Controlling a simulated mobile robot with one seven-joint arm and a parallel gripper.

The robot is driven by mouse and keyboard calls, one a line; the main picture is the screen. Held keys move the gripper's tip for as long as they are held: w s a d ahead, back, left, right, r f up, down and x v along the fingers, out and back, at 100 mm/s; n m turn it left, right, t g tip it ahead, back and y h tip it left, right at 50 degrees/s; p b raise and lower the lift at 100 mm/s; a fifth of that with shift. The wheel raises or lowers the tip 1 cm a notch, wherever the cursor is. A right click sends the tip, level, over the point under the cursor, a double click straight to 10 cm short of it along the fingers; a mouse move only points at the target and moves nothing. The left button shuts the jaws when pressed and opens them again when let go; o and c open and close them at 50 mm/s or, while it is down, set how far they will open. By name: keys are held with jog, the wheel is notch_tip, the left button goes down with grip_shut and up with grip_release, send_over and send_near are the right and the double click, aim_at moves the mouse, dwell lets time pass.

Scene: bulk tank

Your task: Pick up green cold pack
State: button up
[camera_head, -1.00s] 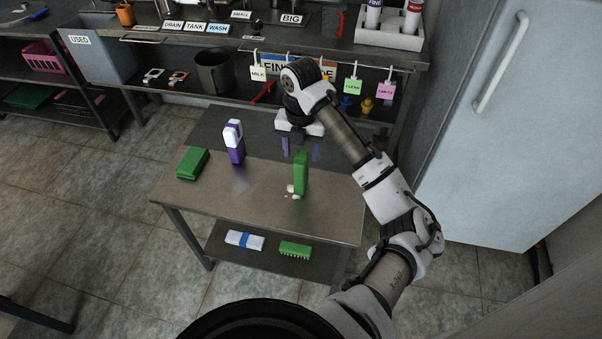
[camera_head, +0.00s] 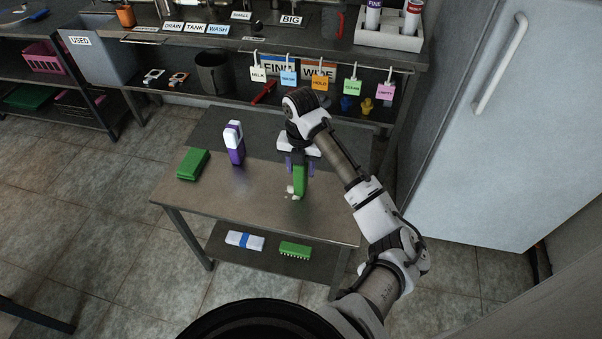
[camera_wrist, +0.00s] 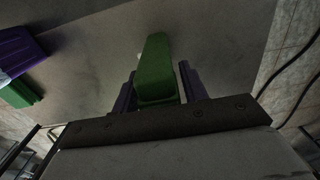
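A tall green block (camera_head: 300,183), which looks like the green cold pack, stands upright on the small metal table (camera_head: 240,202). My gripper (camera_head: 300,166) is above it, pointing down, with its purple fingers on either side of the block's upper part. In the wrist view the block (camera_wrist: 156,70) shows between the two fingers, which are spread; whether they touch it is hard to tell. A second green block (camera_head: 192,164) lies flat at the table's left side.
A purple and white bottle-like object (camera_head: 235,143) stands left of my gripper. Small white bits (camera_head: 290,191) lie by the green block's foot. A blue-and-white item (camera_head: 244,240) and green brush (camera_head: 295,250) lie on the lower shelf. A counter with hanging tags (camera_head: 289,78) is behind.

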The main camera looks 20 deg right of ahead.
grip_shut()
notch_tip(320, 180, up, 20)
jog(key=shift+p, duration=0.35)
dwell(0.3)
